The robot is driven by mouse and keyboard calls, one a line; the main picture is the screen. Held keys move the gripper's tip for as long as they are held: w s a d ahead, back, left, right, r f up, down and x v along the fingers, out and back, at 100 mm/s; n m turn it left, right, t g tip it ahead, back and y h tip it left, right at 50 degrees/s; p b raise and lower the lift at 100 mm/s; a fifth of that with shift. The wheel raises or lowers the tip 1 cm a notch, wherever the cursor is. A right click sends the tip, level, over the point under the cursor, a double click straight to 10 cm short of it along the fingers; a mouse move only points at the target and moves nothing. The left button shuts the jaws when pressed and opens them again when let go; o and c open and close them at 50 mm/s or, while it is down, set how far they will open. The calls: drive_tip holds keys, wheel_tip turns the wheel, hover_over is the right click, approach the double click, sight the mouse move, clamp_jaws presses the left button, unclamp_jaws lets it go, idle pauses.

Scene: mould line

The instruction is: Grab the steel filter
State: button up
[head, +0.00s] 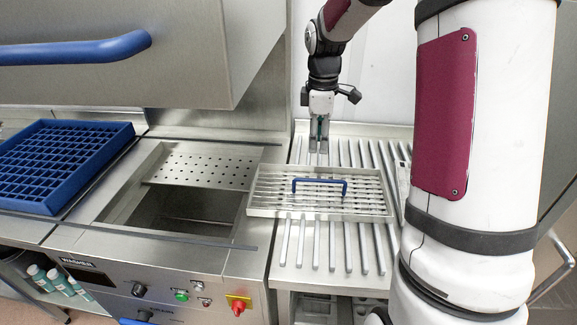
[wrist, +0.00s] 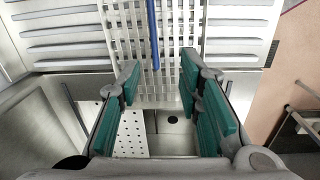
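The steel filter (head: 265,209) looks like a shallow slotted steel tray with a blue bar handle (head: 320,181) across its middle. In the head view it lies on the ribbed rack, its left end at the washer's edge. My gripper (head: 318,148) points down behind the filter, apart from the handle. In the wrist view my gripper (wrist: 160,82) is open, its teal-padded fingers spread with nothing between them. The filter (wrist: 122,42) and its blue handle (wrist: 153,34) show beyond the fingertips. The handle lines up with the gap.
The ribbed steel rack (head: 290,250) has free room in front of the filter. Left of it is the open washer tank (head: 185,212) with a perforated plate (head: 203,170). A blue gridded crate (head: 60,165) stands far left. The raised steel hood (head: 150,75) hangs above the tank.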

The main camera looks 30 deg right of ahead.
wheel_tip(320, 180, down, 3)
drive_tip(key=d+n, duration=0.1)
drive_tip(key=d, duration=0.1)
drive_tip(key=p, duration=0.1)
hover_over(320, 181)
wheel_tip(320, 181, down, 8)
drive_tip(key=shift+w+d+r, duration=0.15)
drive_tip(key=shift+r, duration=0.1)
drive_tip(key=shift+f+p, duration=0.65)
drive_tip(key=shift+f, duration=2.2)
drive_tip(key=shift+c, duration=0.4)
drive_tip(key=shift+w, duration=0.1)
clamp_jaws()
